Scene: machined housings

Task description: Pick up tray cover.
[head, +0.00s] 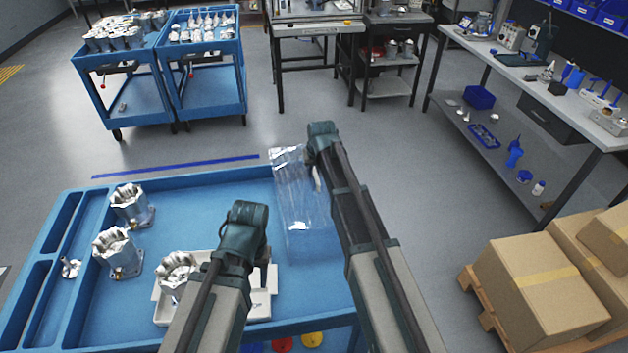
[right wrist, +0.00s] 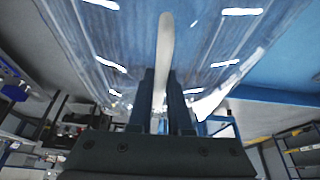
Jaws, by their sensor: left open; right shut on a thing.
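The clear plastic tray cover (head: 297,195) hangs tilted above the right part of the blue cart top, with the cart showing through it. My right gripper (head: 317,180) is shut on the cover at its right side. In the right wrist view the see-through cover (right wrist: 105,45) with bright glints spreads above my fingers (right wrist: 160,100), and a pale narrow strip stands between them. My left gripper (head: 264,275) is open over the right end of a white tray (head: 262,302). My left arm partly hides this tray.
The blue cart top (head: 185,187) holds metal housings (head: 118,252) at left, and another housing (head: 177,270) sits in the white tray. Cardboard boxes (head: 540,290) stand at right. Two blue carts (head: 210,92) and workbenches stand behind, across open floor.

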